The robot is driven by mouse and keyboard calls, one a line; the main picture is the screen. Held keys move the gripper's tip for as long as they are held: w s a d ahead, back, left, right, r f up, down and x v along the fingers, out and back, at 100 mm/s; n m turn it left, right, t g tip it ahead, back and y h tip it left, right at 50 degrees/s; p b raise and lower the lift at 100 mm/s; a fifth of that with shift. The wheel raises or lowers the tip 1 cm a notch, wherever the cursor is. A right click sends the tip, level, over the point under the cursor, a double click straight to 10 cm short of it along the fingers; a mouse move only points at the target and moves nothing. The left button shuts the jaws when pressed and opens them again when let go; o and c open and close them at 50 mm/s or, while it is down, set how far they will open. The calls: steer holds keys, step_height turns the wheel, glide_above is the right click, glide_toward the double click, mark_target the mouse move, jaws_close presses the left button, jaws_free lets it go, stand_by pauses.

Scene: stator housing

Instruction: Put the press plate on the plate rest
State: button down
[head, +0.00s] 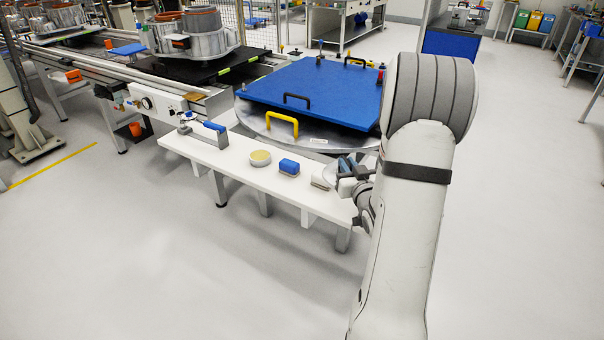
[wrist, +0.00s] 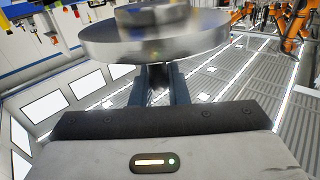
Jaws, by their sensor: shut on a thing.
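The press plate (wrist: 155,38), a round, shiny metal disc with a smaller raised hub, fills the top of the wrist view. My gripper (wrist: 158,88) is shut on it, with the dark fingers meeting the disc's near underside. In the head view my gripper (head: 352,183) is over the right end of the white bench, partly hidden by my arm. A pale silvery edge of the plate (head: 330,174) shows just left of it. I cannot tell the gap between plate and bench. I cannot make out the plate rest; my arm may hide it.
The white bench (head: 235,166) bears a blue-handled clamp (head: 205,128), a yellow-topped round piece (head: 260,157), a blue block (head: 289,166) and a small grey block (head: 320,183). Behind is a round metal table (head: 255,120) with a blue board (head: 320,90) and handles. Floor in front is clear.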

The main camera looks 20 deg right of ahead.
step_height(320, 180, down, 10)
steer(key=shift+r, duration=0.1)
stand_by(0.4)
steer(key=shift+f+b, duration=0.2)
steer(key=shift+b, duration=0.2)
steer(key=c, duration=1.4)
jaws_free()
steer(key=shift+r, duration=0.2)
